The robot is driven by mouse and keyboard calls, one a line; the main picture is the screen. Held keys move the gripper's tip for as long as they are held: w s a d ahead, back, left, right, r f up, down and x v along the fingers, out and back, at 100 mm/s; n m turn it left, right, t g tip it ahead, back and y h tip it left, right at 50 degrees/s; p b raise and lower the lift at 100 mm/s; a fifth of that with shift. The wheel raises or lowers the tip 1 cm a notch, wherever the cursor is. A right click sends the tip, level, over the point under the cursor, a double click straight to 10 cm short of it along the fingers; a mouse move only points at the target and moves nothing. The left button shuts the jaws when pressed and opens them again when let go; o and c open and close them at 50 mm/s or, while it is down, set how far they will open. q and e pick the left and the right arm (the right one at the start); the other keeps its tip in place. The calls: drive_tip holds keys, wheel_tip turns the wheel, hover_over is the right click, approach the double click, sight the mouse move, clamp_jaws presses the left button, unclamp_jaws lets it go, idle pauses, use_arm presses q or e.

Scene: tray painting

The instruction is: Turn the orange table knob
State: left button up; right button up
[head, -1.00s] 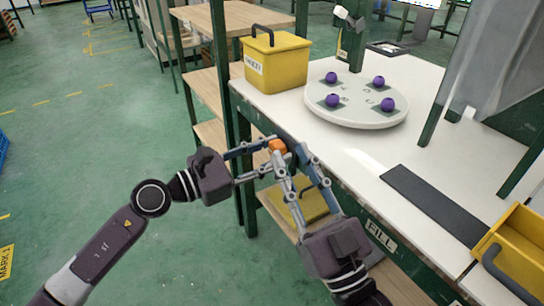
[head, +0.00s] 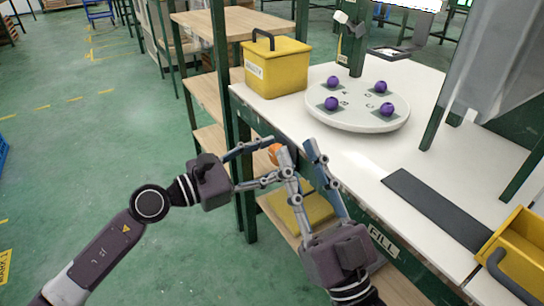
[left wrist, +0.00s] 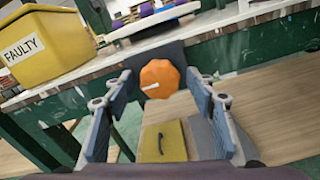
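The orange knob (head: 275,153) sits on the front edge of the white table. In the left wrist view the knob (left wrist: 160,79) faces me, and its white mark points left and slightly down. My left gripper (head: 275,158) is at the knob with its fingers apart. In the left wrist view the left gripper's fingers (left wrist: 158,82) stand on either side of the knob, with gaps showing, so it is not clasped. My right gripper (head: 298,148) is open and empty, just right of the knob; one finger partly covers the knob in the head view.
A yellow bin (head: 277,68) marked FAULTY and a round white turntable (head: 357,120) with purple balls stand on the table (head: 350,160). Another yellow bin (head: 520,250) is at right. A yellow box (head: 312,208) lies on the shelf below. The floor at left is clear.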

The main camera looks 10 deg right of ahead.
use_arm(q)
drive_tip(key=v, duration=1.2)
drive_tip(key=shift+r, duration=0.1)
